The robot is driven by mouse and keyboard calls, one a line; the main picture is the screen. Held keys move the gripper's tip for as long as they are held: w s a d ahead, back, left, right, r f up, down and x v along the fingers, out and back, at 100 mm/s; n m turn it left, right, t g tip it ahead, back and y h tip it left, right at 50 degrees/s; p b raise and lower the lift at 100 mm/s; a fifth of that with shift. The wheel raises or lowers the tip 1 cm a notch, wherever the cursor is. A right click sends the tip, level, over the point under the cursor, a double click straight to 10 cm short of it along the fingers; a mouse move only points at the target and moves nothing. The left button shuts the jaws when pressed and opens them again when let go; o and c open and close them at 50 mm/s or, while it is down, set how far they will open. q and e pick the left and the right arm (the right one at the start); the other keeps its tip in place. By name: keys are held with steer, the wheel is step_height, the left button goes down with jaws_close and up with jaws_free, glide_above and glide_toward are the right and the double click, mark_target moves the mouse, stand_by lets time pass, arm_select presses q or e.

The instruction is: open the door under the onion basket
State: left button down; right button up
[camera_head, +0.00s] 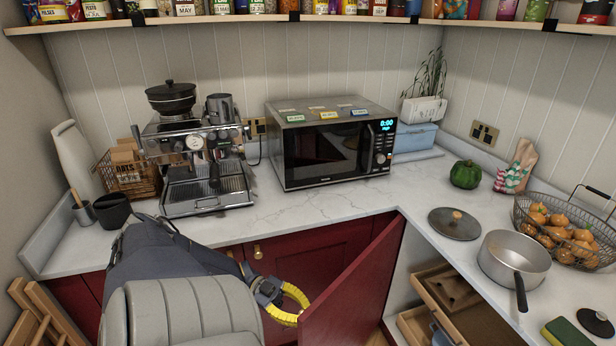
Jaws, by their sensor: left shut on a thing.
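The onion basket (518,222), a dark wire basket of onions, stands on the right counter. Below that counter a red cabinet door (358,285) stands swung out, wide open, its free edge toward me. Wooden drawers show in the open cabinet to its right. My left gripper (292,306), with yellow fingers, is shut at the left face of the door near its free edge. The exact spot it grips, and any handle there, is hidden. My right gripper is not in view.
A saucepan (513,258) with its handle toward me and a lid (454,223) sit on the right counter. Drawers (452,290) stick out below. Another red cabinet front with a brass knob (257,252) is behind my left arm. A microwave (332,145) stands at the back.

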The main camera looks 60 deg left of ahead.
arm_select(q)
steer(key=c, duration=1.4)
jaws_free()
steer(key=shift+c, duration=0.2)
steer(key=shift+s+r, duration=0.15)
steer(key=shift+r, duration=4.8)
steer(key=shift+r, duration=0.1)
